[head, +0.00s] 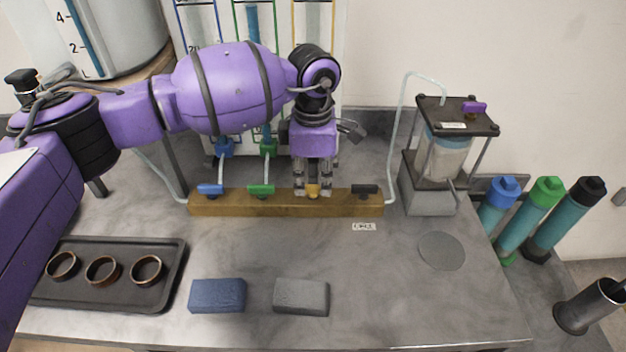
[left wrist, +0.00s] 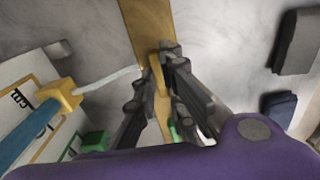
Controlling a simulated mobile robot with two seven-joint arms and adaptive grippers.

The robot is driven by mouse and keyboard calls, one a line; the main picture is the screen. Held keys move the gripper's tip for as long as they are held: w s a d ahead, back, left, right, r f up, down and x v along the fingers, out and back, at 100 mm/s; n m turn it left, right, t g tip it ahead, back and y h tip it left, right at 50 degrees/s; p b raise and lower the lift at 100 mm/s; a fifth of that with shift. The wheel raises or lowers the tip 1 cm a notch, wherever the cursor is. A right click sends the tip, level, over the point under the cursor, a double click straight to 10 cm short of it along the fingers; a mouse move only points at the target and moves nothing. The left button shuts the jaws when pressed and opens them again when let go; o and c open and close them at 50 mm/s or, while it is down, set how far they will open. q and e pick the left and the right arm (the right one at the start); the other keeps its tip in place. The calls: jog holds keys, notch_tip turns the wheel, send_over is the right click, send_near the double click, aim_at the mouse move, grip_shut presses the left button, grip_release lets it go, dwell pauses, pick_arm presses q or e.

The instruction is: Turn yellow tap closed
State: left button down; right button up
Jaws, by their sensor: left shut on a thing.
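The yellow tap (head: 313,191) sits on a wooden manifold bar (head: 226,207), right of the blue tap (head: 210,189) and the green tap (head: 261,190) and left of a black tap (head: 365,189). My left gripper (head: 313,188) points down over the yellow tap with its fingers on either side of the handle. In the left wrist view the yellow tap (left wrist: 157,75) shows between the fingertips, and the gripper is shut on it. The fingers partly hide the handle, and I cannot tell its exact angle. My right gripper is not in view.
A black tray (head: 170,285) with three rings lies at the front left. A blue block (head: 217,295) and a grey block (head: 301,297) lie at the front. A pump-like apparatus (head: 432,165) stands right of the bar. A grey disc (head: 442,251) lies on the bench.

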aim_at(313, 186)
pick_arm(q)
jog(key=c, duration=1.8)
grip_release()
notch_tip(313, 186, up, 12)
jog(key=shift+f, duration=0.1)
jog(key=shift+s, duration=0.1)
